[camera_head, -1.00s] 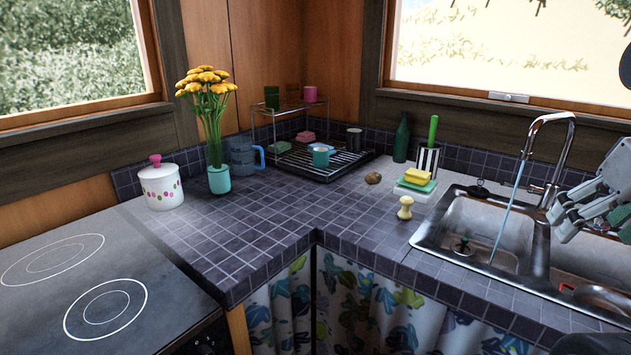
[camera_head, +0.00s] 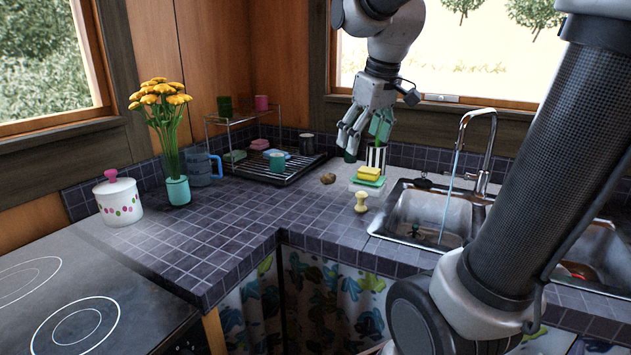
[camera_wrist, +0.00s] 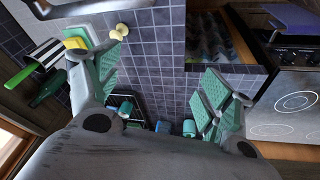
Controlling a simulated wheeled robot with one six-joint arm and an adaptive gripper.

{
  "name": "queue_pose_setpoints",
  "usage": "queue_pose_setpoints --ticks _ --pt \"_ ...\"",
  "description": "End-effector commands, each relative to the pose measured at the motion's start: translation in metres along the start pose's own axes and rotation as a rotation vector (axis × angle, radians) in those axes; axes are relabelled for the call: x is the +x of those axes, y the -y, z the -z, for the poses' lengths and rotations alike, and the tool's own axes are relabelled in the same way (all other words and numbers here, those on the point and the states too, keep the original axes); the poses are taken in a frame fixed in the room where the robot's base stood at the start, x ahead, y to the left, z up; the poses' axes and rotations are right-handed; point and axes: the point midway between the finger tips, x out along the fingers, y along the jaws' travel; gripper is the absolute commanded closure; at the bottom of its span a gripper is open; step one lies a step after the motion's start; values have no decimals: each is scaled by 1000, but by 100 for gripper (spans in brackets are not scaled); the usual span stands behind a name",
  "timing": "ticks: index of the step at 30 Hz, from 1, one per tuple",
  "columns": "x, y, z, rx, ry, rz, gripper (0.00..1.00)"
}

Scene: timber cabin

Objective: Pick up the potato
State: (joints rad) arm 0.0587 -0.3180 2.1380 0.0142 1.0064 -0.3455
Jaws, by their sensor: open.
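The small brown potato (camera_head: 328,178) lies on the dark tiled counter (camera_head: 232,214), left of the sponge stand. In the wrist view I cannot make it out; a finger may hide it. My gripper (camera_head: 365,134) points down above the back of the counter, higher than the potato and a little to its right in the head view. In the wrist view, the green-padded fingers of my gripper (camera_wrist: 160,88) are spread wide with nothing between them but tiles.
A yellow sponge (camera_head: 369,173), a striped holder (camera_head: 376,157) and a pale knobbed object (camera_head: 361,202) stand right of the potato. The sink (camera_head: 420,215) is further right. A dish rack (camera_head: 290,168) and flower vase (camera_head: 177,190) are left. The front counter is clear.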

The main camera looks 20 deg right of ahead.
Motion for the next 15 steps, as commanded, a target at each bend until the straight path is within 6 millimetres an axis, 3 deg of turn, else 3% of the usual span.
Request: queue_pose_setpoints --ticks 8,11,15 --pt "26 -40 76 -144 33 11 20" --pt "50 -65 114 -226 49 19 20" --pt "104 -106 170 -368 76 38 20"
